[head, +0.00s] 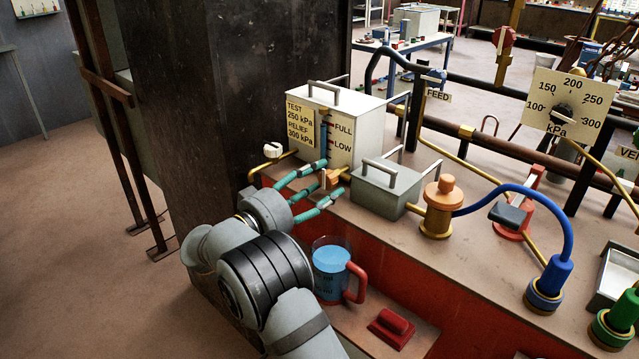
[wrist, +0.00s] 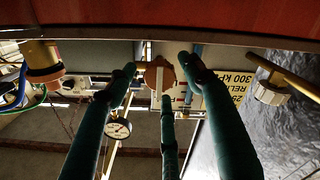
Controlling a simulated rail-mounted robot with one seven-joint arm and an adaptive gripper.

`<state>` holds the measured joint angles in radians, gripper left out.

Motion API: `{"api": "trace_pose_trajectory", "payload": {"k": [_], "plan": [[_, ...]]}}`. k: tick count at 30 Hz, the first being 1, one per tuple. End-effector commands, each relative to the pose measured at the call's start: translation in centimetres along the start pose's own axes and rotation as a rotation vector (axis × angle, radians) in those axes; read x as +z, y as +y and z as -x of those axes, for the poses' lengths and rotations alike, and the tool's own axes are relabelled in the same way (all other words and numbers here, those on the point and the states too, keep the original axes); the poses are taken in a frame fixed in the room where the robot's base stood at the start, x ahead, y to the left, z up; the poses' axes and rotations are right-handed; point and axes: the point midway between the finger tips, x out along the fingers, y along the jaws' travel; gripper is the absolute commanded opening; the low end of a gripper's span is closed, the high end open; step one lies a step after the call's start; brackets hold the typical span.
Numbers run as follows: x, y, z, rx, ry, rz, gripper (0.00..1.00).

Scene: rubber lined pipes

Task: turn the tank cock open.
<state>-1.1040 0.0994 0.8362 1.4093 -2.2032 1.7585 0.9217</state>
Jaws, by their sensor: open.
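The white tank (head: 341,128) stands on the bench, with a FULL/LOW level strip on its front. The tank cock (head: 335,177) is a small orange-brown fitting low on the tank's front. In the wrist view the cock (wrist: 152,76) is a round orange body with a pale bar across it, upright in that picture. My gripper (head: 330,177) has teal fingers spread around the cock, and it is open. In the wrist view my gripper (wrist: 157,66) has fingertips on both sides of the cock and one below. I cannot tell whether any finger touches it.
A white knob on a brass pipe (head: 272,150) sits left of the tank. A grey lidded box (head: 387,187) and a brass fitting with a blue hose (head: 439,205) stand right. A dark column rises behind.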

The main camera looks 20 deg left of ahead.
Motion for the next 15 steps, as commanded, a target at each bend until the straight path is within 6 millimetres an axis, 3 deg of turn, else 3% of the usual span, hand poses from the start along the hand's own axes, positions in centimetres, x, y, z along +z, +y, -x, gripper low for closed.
{"api": "trace_pose_trajectory", "payload": {"k": [6, 15], "plan": [[0.01, 0.0, -0.01, 0.0, 0.0, 0.0, 0.51], [0.01, 0.0, 0.01, 0.0, 0.0, 0.0, 0.33]]}}
